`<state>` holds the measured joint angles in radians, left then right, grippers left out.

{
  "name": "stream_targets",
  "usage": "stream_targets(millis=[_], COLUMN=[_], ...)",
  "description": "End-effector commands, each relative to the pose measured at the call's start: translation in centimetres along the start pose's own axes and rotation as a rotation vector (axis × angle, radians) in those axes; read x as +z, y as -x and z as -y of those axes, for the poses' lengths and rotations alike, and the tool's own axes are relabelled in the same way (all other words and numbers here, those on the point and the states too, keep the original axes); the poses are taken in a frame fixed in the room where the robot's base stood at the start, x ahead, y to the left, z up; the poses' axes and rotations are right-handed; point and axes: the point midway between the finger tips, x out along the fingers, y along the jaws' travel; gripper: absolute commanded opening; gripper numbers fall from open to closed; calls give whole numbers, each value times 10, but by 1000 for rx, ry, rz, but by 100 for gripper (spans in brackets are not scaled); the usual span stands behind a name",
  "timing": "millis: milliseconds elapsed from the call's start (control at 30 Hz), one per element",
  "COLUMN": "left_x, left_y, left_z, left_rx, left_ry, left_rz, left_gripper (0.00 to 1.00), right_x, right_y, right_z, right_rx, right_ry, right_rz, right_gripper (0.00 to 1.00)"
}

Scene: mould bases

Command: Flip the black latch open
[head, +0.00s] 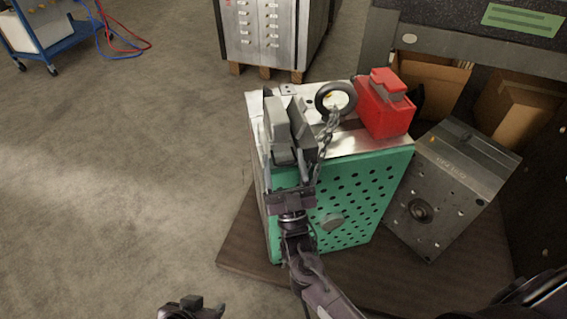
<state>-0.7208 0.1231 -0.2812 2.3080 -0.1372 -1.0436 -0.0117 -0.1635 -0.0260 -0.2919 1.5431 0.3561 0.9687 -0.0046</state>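The mould base is a block with a green perforated front (350,205) and a bare metal top (350,143). My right gripper (283,108) is over the left part of its top, pointing away from me. Its two grey fingers stand apart with a narrow gap, and I see nothing clearly held between them. I cannot make out the black latch for certain; the fingers hide part of the block's left top edge. My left gripper (190,307) is low at the bottom edge, away from the block and partly cut off, so its opening is unclear.
A black ring (335,97) with a chain (327,135) and a red block (382,108) are on the top, right of my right gripper. A grey mould block (450,185) stands to the right on the brown board (440,275).

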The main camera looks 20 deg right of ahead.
Motion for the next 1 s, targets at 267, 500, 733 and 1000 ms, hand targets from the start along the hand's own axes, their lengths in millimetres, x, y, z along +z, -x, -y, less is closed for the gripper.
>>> stream_targets(millis=[267, 500, 733, 1000], left_x=[0, -3, -6, -4], left_y=[-1, -2, 0, 0], left_z=[0, -2, -2, -3], left_rx=[1, 4, 5, 7], left_ry=[-1, -4, -5, -4], left_rz=[-4, -24, -34, -29], left_gripper=[36, 36, 36, 36], right_x=[1, 1, 0, 0], right_y=[38, 71, 78, 78], right_z=[0, 1, 1, 1], right_rx=[0, 0, -1, -1], right_ry=[0, -2, -2, -2], right_rz=[4, 3, 1, 1], right_gripper=[59, 59, 59, 59])
